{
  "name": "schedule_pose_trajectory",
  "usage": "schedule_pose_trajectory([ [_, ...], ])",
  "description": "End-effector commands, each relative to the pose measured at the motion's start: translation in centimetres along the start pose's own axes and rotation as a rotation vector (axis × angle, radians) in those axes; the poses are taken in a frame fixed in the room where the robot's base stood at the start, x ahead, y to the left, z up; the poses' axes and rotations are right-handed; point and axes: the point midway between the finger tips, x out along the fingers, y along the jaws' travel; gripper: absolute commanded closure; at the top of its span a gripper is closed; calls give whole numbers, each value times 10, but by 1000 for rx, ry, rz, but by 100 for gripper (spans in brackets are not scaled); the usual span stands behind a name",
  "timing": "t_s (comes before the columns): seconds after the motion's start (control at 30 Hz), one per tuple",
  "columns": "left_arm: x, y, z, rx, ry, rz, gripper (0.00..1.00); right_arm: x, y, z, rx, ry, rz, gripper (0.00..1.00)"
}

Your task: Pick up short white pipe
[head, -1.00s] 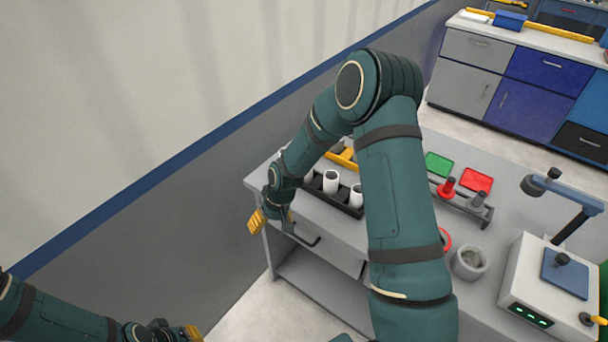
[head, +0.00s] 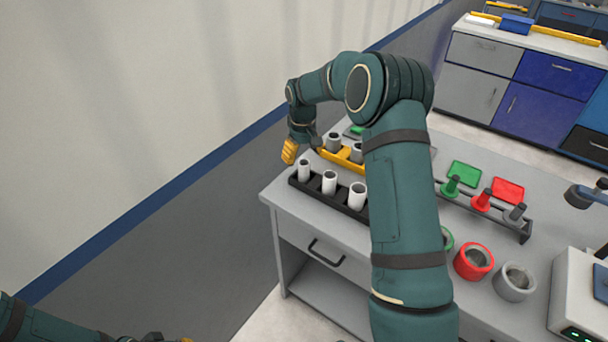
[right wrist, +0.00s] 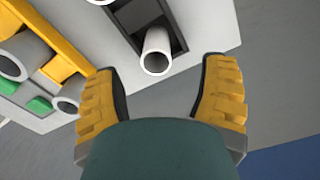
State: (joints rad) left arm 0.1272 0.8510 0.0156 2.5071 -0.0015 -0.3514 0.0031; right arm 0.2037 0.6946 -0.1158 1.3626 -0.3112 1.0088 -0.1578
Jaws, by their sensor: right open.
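White pipes stand upright in a black tray (head: 300,185) near the table's far left corner. The leftmost white pipe (head: 304,168) looks thinner than the middle white pipe (head: 329,182) and the right one (head: 357,196). I cannot tell for sure which is the short one. My right gripper (head: 290,151) is open and empty, just off the tray's left end. In the right wrist view, one white pipe (right wrist: 156,52) lies ahead between the spread fingers (right wrist: 160,95), not held. My left gripper (head: 165,339) barely shows at the bottom edge; its fingers are mostly cut off.
A yellow tray (head: 345,154) with grey pipes sits behind the black one, close to the right gripper; it also shows in the right wrist view (right wrist: 65,48). Coloured pegs on a rack (head: 495,215) and rings, such as the red ring (head: 474,261), stand to the right.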

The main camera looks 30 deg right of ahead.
Motion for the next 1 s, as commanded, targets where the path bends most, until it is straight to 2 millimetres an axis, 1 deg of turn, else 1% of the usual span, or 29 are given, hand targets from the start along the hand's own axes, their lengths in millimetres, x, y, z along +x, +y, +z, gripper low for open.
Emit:
schedule_pose_trajectory([
  [0.03, 2, -1, 0, 0, 1, 0, 100, 7, 0, 0, 0, 0, 0, 28],
  [0.27, 4, -2, 0, 0, 2, 0, 100, 18, 0, 0, 0, 0, -1, 28],
  [0.33, 6, -2, -1, 0, 3, 0, 100, 24, 2, 0, 1, 0, -1, 28],
  [0.6, 16, -6, -2, 1, 8, -1, 100, 62, 5, -2, 0, 1, -2, 28],
  [0.7, 16, -6, -2, 1, 9, -1, 100, 66, 5, -2, 0, 1, -1, 28],
  [0.87, 16, -6, -2, 1, 9, -1, 100, 66, 5, -2, 0, 2, -1, 28],
  [0.9, 15, -6, -2, 1, 9, -1, 100, 66, 5, -2, 0, 2, -1, 31],
  [0.97, 15, -6, -2, 1, 9, 0, 100, 66, 5, -2, 0, 2, -1, 52],
  [1.0, 15, -6, -2, 1, 9, 0, 100, 66, 5, -2, 0, 2, -1, 66],
])
